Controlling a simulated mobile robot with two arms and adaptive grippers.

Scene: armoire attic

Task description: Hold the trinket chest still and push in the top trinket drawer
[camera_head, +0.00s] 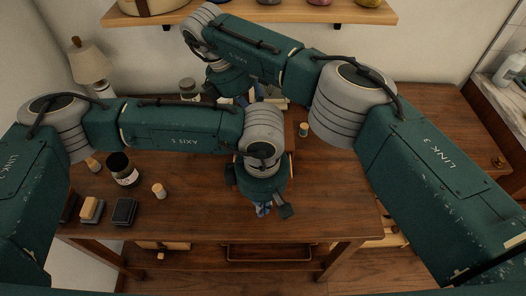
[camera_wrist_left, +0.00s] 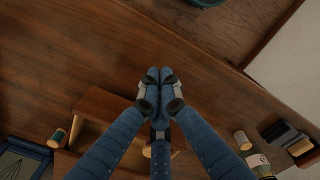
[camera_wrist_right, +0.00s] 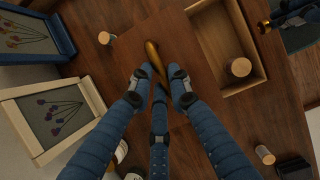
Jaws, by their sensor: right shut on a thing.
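The wooden trinket chest (camera_wrist_right: 180,50) shows from above in the right wrist view. Its top drawer (camera_wrist_right: 205,32) stands open, with a round-lidded item (camera_wrist_right: 240,67) inside and a brass knob (camera_wrist_right: 264,26) at its front. My right gripper (camera_wrist_right: 160,82) is shut on the brass handle (camera_wrist_right: 153,52) on top of the chest. My left gripper (camera_wrist_left: 160,75) has its fingertips together, with nothing seen between them. It is in front of the drawer, near the knob; contact cannot be told. In the head view my left arm hides most of the chest and the right gripper; the left gripper (camera_head: 264,208) shows.
Framed pressed flowers (camera_wrist_right: 55,115) stand beside the chest. The table (camera_head: 335,205) is clear at front right.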

